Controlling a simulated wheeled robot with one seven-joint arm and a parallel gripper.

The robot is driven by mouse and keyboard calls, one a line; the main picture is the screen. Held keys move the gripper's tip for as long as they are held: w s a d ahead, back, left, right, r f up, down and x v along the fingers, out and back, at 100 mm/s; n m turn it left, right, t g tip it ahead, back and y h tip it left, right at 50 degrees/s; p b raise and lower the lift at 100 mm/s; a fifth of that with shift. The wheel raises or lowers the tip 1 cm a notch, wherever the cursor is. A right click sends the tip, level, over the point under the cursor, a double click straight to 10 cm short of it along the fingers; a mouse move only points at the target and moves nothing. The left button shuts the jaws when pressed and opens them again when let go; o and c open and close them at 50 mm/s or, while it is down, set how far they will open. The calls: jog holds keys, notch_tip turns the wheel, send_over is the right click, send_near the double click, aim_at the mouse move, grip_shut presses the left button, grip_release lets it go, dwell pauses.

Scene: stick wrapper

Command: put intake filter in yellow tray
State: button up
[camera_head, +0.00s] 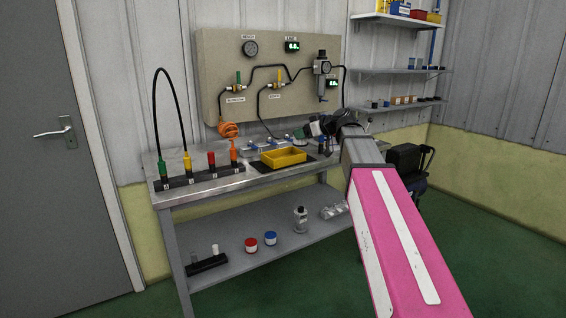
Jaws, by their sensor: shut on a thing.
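The yellow tray (283,158) sits on a dark mat on the steel workbench, and it looks empty. My gripper (303,132) is just right of the tray and a little above the bench, at the end of my arm coming in from the right. It is shut on a small part that I take to be the intake filter. The part is mostly hidden by the gripper and too small to make out well.
Small blue and grey parts (262,145) lie behind the tray. A black rack (200,176) with coloured fittings stands at the bench's left. A beige panel (222,60) with gauges and hoses rises behind. Several jars and parts stand on the lower shelf (240,270).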

jog(key=shift+a+r, duration=0.2)
jog(key=shift+a, duration=0.1)
jog(key=w+a+f, duration=0.2)
jog(key=w, duration=0.1)
jog(key=w+a+f, duration=0.2)
jog(key=w, duration=0.1)
jog(key=w+a+f, duration=0.2)
jog(key=w, duration=0.1)
jog(key=shift+w+a+f, duration=0.15)
jog(key=shift+a+f, duration=0.05)
jog(key=shift+f, duration=2.2)
jog(key=o, duration=0.9)
jog(key=shift+o, duration=0.2)
